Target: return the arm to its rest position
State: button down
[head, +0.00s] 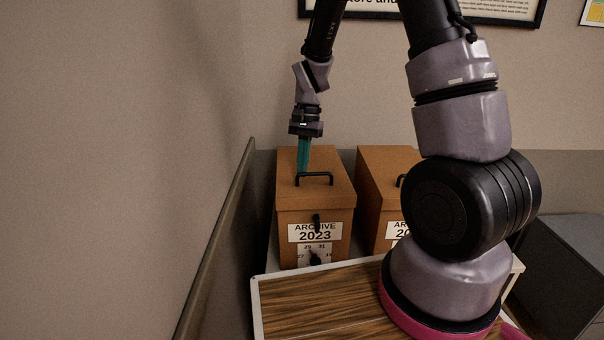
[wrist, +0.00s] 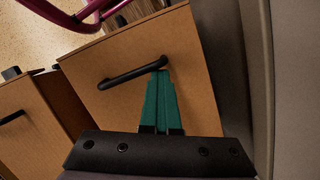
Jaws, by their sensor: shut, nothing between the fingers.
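My gripper (head: 303,170) has green fingers that point down at the top of a brown archive box (head: 286,190) labelled 2023. The fingers are together and empty. In the wrist view, the fingertips (wrist: 160,75) appear right beside the end of the box's black lid handle (wrist: 125,78). I cannot tell if they touch it. The handle also shows in the head view (head: 316,181), just right of the fingertips. My arm reaches up and over from the right of the head view.
A second brown box (head: 378,178) stands to the right, partly hidden by my arm. A wood-grained top with a pale edge (head: 310,305) lies in front. A wall (head: 110,150) is close on the left. A grey cabinet (head: 565,262) stands at the right.

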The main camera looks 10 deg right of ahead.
jog(key=s+d+r+n+t, duration=0.1)
jog(key=s+d+r+t, duration=0.15)
jog(key=r, duration=0.75)
jog(key=s+d+r+t, duration=0.2)
jog(key=d+r, duration=0.1)
jog(key=r, duration=0.8)
jog(key=s+d+r+n+t, duration=0.1)
jog(key=s+r+t, duration=0.1)
jog(key=s, duration=0.3)
jog(key=s+d+r+t, duration=0.2)
jog(key=s+r+t, duration=0.1)
jog(key=s, duration=0.3)
jog(key=shift+d+r+n, duration=0.25)
jog(key=shift+r+n, duration=0.15)
jog(key=shift+r, duration=0.5)
